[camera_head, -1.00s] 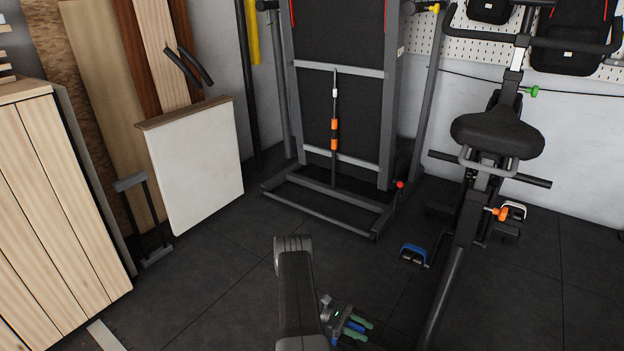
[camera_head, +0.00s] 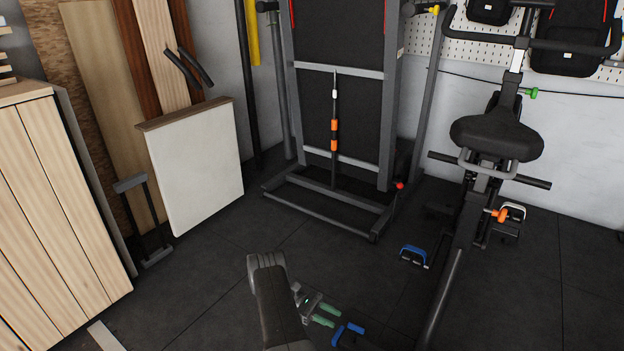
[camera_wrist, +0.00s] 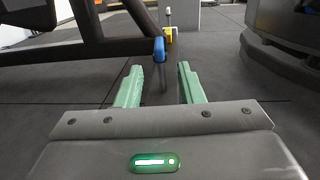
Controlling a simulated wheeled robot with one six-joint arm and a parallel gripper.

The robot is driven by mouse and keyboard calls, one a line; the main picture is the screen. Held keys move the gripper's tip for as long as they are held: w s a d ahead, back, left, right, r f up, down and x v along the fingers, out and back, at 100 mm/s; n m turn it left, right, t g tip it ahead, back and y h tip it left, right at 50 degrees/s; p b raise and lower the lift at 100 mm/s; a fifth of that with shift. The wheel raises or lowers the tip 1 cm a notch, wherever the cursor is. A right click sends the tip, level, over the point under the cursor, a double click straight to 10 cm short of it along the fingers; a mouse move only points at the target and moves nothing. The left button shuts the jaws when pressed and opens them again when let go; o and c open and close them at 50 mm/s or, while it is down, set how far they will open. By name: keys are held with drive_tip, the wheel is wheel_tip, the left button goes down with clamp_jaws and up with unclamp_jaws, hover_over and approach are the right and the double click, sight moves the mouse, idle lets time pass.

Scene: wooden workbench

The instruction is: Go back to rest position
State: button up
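My gripper (camera_head: 326,315) is at the bottom middle of the head view, low over the dark floor, with its two green fingers pointing right. In the wrist view my gripper (camera_wrist: 160,78) has its fingers spread apart, with nothing held between them. A blue-ended part (camera_wrist: 159,49) shows ahead of the gap in the wrist view, apart from the fingers. Blue pieces (camera_head: 348,329) also show just right of the fingertips in the head view. My dark arm link rises to the left of the gripper.
A folded treadmill (camera_head: 340,120) stands behind. A wooden cabinet (camera_head: 50,200) and leaning boards (camera_head: 195,165) are on the left. The floor (camera_head: 215,285) between is clear.

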sight(362, 333)
drive_tip(key=x, duration=1.1)
drive_tip(key=shift+s+d, duration=0.15)
drive_tip(key=shift+d, duration=0.1)
drive_tip(key=shift+a+n+t+h, duration=0.1)
drive_tip(key=shift+n+t+h, duration=0.3)
drive_tip(key=shift+n+t, duration=0.5)
drive_tip(key=n+t, duration=0.1)
drive_tip(key=t, duration=0.1)
drive_tip(key=n+t+h, duration=0.1)
drive_tip(key=t, duration=0.1)
drive_tip(key=w+n+t, duration=0.1)
drive_tip(key=t, duration=0.1)
drive_tip(key=shift+n+t, duration=0.3)
drive_tip(key=shift+n, duration=0.1)
drive_tip(key=shift+r, duration=0.1)
